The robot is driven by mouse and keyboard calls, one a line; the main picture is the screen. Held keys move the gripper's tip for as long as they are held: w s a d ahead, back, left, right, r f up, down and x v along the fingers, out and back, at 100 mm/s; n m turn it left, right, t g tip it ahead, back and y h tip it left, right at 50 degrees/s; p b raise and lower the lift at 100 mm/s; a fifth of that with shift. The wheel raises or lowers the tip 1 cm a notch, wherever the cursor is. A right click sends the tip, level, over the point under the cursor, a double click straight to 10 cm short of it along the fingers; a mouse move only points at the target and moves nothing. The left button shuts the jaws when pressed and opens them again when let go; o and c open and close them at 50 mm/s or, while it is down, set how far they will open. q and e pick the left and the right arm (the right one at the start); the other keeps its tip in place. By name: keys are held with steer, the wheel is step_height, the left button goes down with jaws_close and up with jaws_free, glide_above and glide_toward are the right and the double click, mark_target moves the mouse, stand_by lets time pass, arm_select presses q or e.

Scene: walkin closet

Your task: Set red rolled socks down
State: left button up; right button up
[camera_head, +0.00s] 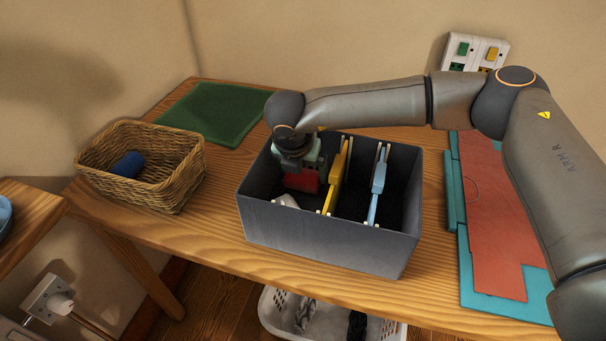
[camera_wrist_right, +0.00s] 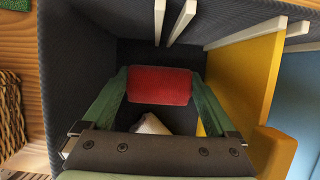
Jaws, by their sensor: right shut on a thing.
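The red rolled socks (camera_head: 302,183) are between the fingers of my right gripper (camera_head: 301,168), which is shut on them. In the right wrist view the red roll (camera_wrist_right: 160,85) spans the gap between the two green fingers. The gripper reaches down into the left compartment of the dark grey bin (camera_head: 318,240), left of the yellow divider (camera_head: 337,178). A white item (camera_head: 286,200) lies on that compartment's floor, near the front; it also shows below the socks in the wrist view (camera_wrist_right: 152,125). I cannot tell whether the socks touch the floor. My left gripper is out of view.
A blue divider (camera_head: 379,172) stands in the bin's right part. A wicker basket (camera_head: 185,178) with a blue roll (camera_head: 128,165) is at the left. A green mat (camera_head: 212,112) lies behind. Red and teal flat pieces (camera_head: 495,215) lie right. A white basket (camera_head: 275,315) is below.

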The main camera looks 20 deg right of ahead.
steer(key=shift+f, duration=0.65)
steer(key=shift+f+b, duration=0.2)
steer(key=shift+b, duration=0.1)
steer(key=o, duration=1)
steer(key=shift+r, duration=0.1)
steer(key=shift+c, duration=0.2)
steer(key=shift+r+p, duration=0.2)
steer(key=shift+p, duration=0.15)
steer(key=v, duration=1.2)
steer(key=shift+f, duration=0.1)
